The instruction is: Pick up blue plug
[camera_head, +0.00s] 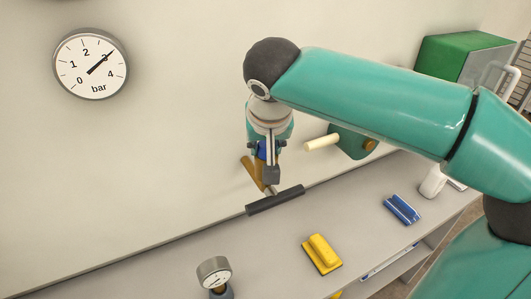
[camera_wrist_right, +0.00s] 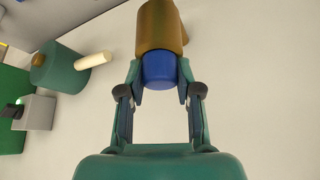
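The blue plug (camera_wrist_right: 160,72) sits at the end of a brown, brass-coloured pipe fitting (camera_wrist_right: 163,25) in the right wrist view. Its blue also shows in the head view (camera_head: 262,150), partly hidden by my gripper, above the pipe (camera_head: 254,172) at the wall. My right gripper (camera_wrist_right: 160,80) has one finger on each side of the plug, very close to it. I cannot tell whether the fingers press on it. The right gripper also shows in the head view (camera_head: 268,160), pointing down. My left gripper is in neither view.
A dark green cylinder with a cream handle (camera_head: 321,142) sticks out at the wall right of the gripper. Below are a dark bar (camera_head: 275,200), yellow block (camera_head: 321,253), blue item (camera_head: 402,209), white bottle (camera_head: 433,182) and small gauge (camera_head: 214,272). A bar gauge (camera_head: 91,65) hangs left.

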